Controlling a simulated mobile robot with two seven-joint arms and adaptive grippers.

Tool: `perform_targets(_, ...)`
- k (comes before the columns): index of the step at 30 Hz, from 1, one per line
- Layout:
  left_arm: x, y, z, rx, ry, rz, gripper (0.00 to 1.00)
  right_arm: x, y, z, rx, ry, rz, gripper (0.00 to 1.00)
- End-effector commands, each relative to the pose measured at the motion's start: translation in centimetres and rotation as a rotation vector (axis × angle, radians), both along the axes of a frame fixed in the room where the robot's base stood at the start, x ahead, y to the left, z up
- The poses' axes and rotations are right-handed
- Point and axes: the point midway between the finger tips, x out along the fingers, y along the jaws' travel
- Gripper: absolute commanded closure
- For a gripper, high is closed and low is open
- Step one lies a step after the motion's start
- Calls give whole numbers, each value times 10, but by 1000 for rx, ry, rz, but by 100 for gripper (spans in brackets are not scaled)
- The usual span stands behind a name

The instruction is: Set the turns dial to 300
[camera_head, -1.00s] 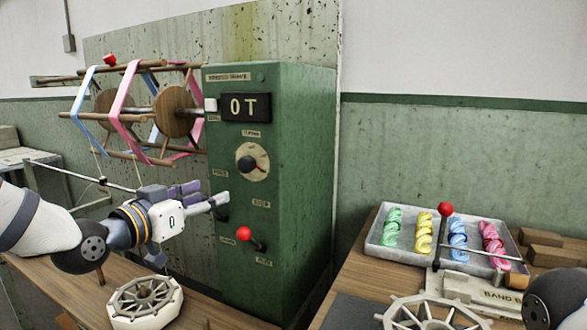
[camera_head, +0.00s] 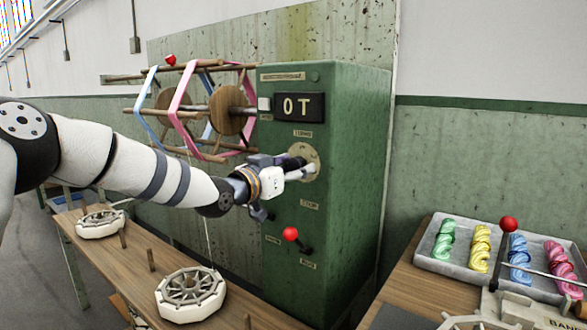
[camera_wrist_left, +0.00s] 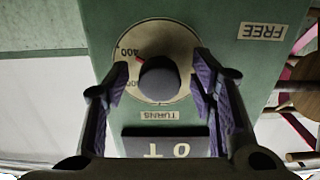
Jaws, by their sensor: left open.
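The turns dial (camera_head: 317,160) is a pale round plate on the front of the green cabinet, with a dark knob in its middle. In the left wrist view the knob (camera_wrist_left: 160,80) sits upside down above the TURNS label (camera_wrist_left: 173,116). A red mark (camera_wrist_left: 139,57) shows at the knob's edge, near the printed 400; part of the scale is hidden. My left gripper (camera_head: 304,168) is at the dial in the head view. In the left wrist view its open fingers (camera_wrist_left: 158,84) stand on either side of the knob; contact cannot be told. My right gripper is not in view.
The display (camera_head: 300,107) reads 0T above the dial. A red-knobbed lever (camera_head: 291,234) sticks out below my left gripper. The reel (camera_head: 190,110) with blue and pink bands is left of the cabinet. A tray (camera_head: 430,254) of colored skeins lies at the right.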

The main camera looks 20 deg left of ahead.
Motion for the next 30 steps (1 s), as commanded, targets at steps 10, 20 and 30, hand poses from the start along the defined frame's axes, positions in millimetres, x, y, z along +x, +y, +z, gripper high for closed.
perform_targets(10, -1, 0, 2, 0, -2, 0, 97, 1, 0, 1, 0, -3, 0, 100)
perform_targets(20, -1, 0, 1, -57, 20, -1, 97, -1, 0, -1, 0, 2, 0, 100)
perform_targets(30, 0, 0, -1, -307, 113, 2, 97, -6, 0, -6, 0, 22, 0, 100)
